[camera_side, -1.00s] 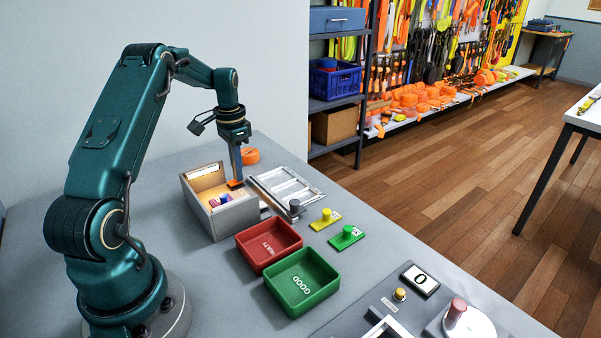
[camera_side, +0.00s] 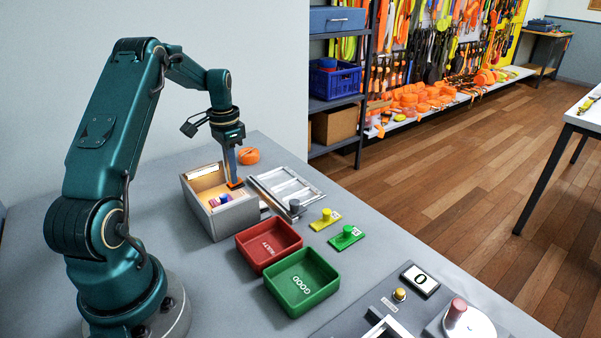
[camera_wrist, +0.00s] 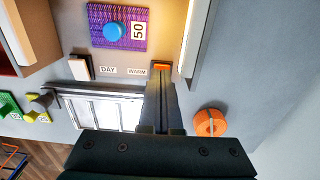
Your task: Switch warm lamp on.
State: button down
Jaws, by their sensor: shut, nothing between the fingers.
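The WARM label (camera_wrist: 137,72) and the DAY label (camera_wrist: 108,70) show side by side in the wrist view. A pale rocker switch (camera_wrist: 80,67) stands by DAY. My gripper (camera_wrist: 161,74) is shut and empty, its tips just right of WARM over a small orange patch (camera_wrist: 161,66). The tips hide most of what lies there, so I cannot tell the warm switch's position or whether they touch it. In the side view my gripper (camera_side: 234,182) reaches down at the right wall of the grey box (camera_side: 232,216). The box inside looks warmly lit.
A purple woven piece (camera_wrist: 133,38) with a blue knob (camera_wrist: 114,32) lies in the box area. An orange roll (camera_side: 248,156) stands behind my gripper. A metal frame (camera_side: 285,186), red tray (camera_side: 269,244) and green tray (camera_side: 301,282) lie nearby.

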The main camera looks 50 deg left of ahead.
notch_tip(320, 180, up, 14)
jog(key=s, duration=0.2)
jog(key=shift+s, duration=0.15)
dwell(0.5)
